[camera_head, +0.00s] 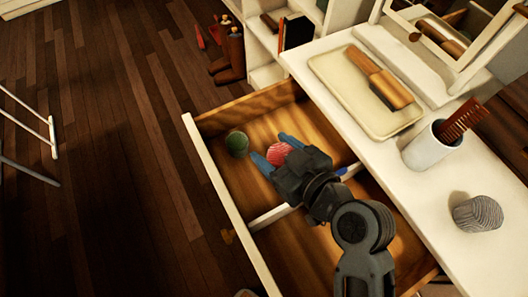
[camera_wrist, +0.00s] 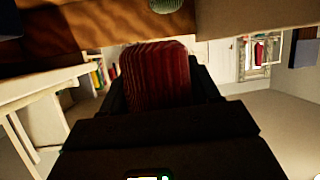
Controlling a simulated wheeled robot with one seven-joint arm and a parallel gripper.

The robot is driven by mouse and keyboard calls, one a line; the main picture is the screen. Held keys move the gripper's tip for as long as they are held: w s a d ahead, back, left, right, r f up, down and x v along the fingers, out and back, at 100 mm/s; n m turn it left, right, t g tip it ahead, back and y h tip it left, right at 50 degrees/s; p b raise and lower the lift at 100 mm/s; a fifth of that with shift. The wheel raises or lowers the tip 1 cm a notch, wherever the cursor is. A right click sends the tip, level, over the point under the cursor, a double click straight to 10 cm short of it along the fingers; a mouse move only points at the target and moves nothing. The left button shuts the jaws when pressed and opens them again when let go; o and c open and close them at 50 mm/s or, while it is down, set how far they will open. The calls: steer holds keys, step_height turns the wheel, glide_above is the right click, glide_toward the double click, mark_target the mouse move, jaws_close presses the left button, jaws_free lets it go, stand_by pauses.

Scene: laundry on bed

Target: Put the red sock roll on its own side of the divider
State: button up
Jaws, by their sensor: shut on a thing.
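The red sock roll (camera_head: 279,154) is held between the blue fingertips of my gripper (camera_head: 274,150), which is shut on it. It also fills the middle of the wrist view (camera_wrist: 155,75), with ribbed dark red sides. In the head view it appears over the far compartment of the open drawer (camera_head: 205,168), beyond the white divider (camera_head: 270,217). I cannot tell whether it touches the drawer floor. A green sock roll (camera_head: 237,143) is in that far compartment, left of the red one; its edge shows in the wrist view (camera_wrist: 165,4). My arm hides part of the divider.
A small blue thing (camera_head: 343,171) is at the divider's right end. The dresser top (camera_head: 440,225) holds a grey striped roll (camera_head: 478,213), a white cup (camera_head: 430,150) with a comb, and a tray (camera_head: 335,75) with a brush. The near compartment's visible floor looks clear.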

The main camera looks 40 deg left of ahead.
steer(key=shift+a+f, duration=0.5)
steer(key=shift+f, duration=0.45)
steer(key=shift+a+f, duration=0.5)
steer(key=shift+f, duration=0.5)
steer(key=shift+a+f, duration=0.5)
steer(key=shift+f, duration=0.45)
steer(key=shift+f, duration=0.35)
steer(key=shift+f+b, duration=0.3)
steer(key=shift+b, duration=0.4)
steer(key=shift+s, duration=0.1)
steer(key=o, duration=1.1)
steer(key=shift+f, duration=0.1)
steer(key=shift+c, duration=0.2)
